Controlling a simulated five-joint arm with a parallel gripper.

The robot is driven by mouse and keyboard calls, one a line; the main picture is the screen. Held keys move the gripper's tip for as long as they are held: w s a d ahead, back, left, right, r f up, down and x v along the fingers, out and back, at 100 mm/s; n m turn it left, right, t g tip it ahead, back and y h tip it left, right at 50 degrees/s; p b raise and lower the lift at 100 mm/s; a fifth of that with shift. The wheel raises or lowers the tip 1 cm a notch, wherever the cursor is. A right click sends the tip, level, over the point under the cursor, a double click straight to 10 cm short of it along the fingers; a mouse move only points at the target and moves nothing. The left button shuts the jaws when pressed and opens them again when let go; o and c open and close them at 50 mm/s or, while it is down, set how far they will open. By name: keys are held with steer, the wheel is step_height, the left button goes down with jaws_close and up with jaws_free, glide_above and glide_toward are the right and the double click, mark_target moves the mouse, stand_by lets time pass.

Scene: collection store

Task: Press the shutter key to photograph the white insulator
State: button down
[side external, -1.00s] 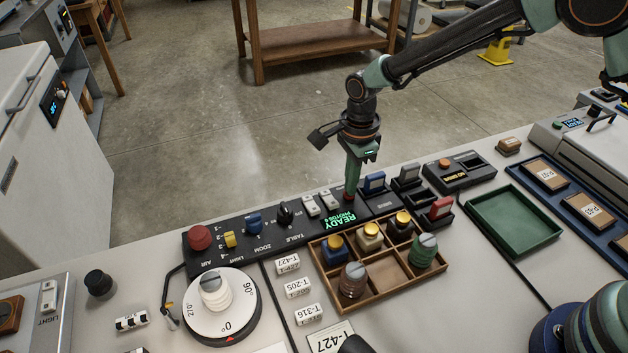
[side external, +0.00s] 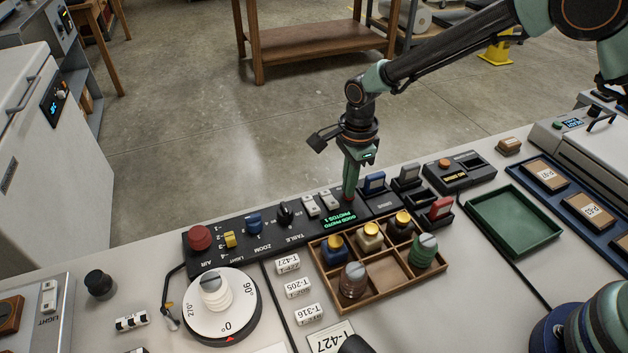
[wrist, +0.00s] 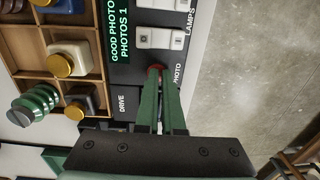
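The white insulator (side external: 216,294), ribbed with a grey top, stands upright on the round turntable (side external: 246,318) at the lower left. My gripper (side external: 349,196) points down at the far edge of the black control panel (side external: 196,240). In the wrist view its green fingers (wrist: 157,72) are together, with tips on or just over a red key beside the label PHOTO. The fingers hide most of that key. The panel's display (side external: 338,221) glows green; in the wrist view the display (wrist: 120,32) reads GOOD PHOTO, PHOTOS 1.
A wooden compartment tray (side external: 322,278) with several coloured insulators stands in front of the panel. Blue, grey and red switch-like blocks stand right of my gripper. An empty green tray (side external: 513,245) is farther right. White tags (side external: 298,287) lie beside the turntable.

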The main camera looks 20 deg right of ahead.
step_height(320, 180, up, 14)
steer(key=shift+d+f, duration=0.15)
steer(key=shift+s, duration=0.1)
stand_by(0.6)
steer(key=s+d+r+n+t, duration=0.3)
steer(key=s+d+r+n, duration=0.5)
steer(key=d, duration=0.3)
steer(key=s+d+n+t, duration=0.2)
steer(key=s+d+n, duration=0.5)
steer(key=n, duration=0.3)
steer(key=shift+s+d+r, duration=0.15)
steer(key=shift+s+r, duration=0.2)
steer(key=shift+s, duration=0.55)
